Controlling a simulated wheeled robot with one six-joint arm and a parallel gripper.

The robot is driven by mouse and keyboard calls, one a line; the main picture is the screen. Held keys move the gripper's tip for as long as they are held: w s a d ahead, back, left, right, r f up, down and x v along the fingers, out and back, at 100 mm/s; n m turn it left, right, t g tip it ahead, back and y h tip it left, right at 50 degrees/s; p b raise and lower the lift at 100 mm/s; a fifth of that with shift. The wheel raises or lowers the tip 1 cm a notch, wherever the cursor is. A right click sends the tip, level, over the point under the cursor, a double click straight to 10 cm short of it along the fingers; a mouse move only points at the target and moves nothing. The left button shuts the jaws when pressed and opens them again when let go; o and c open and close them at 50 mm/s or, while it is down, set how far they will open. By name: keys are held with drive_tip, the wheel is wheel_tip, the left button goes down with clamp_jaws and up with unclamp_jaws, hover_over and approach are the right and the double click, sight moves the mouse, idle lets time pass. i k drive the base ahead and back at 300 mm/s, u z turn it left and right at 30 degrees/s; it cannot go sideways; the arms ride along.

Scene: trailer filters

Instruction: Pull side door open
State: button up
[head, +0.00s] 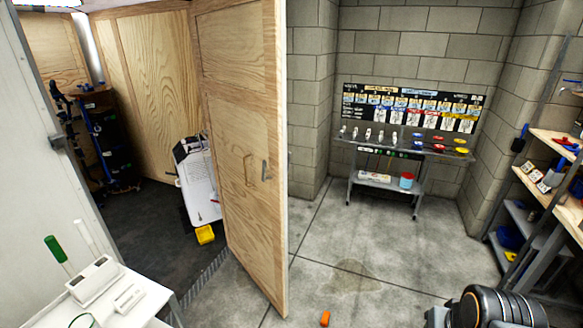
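The side door (235,110) is a tall plywood-faced panel in the middle of the head view. It stands swung outward from the trailer, with its free edge towards me and its bottom edge over the concrete floor.
Inside the trailer are a white machine (197,185), a yellow bin (205,234) and a dark rack (108,145). A white table (150,303) stands front left. An orange object (325,318) lies on the floor. A workbench (400,148) and shelves (555,200) stand right; the floor between is mostly clear.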

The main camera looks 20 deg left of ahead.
sight(239, 46)
drive_tip(key=z, duration=0.35)
drive_tip(key=i, duration=3.3)
drive_tip(key=u, duration=3.2)
drive_tip(key=k, duration=0.6)
drive_tip(key=u, duration=0.8)
drive_tip(key=i, duration=0.6)
drive_tip(key=u, duration=1.2)
drive_tip(key=i, duration=0.8)
drive_tip(key=u, duration=0.2)
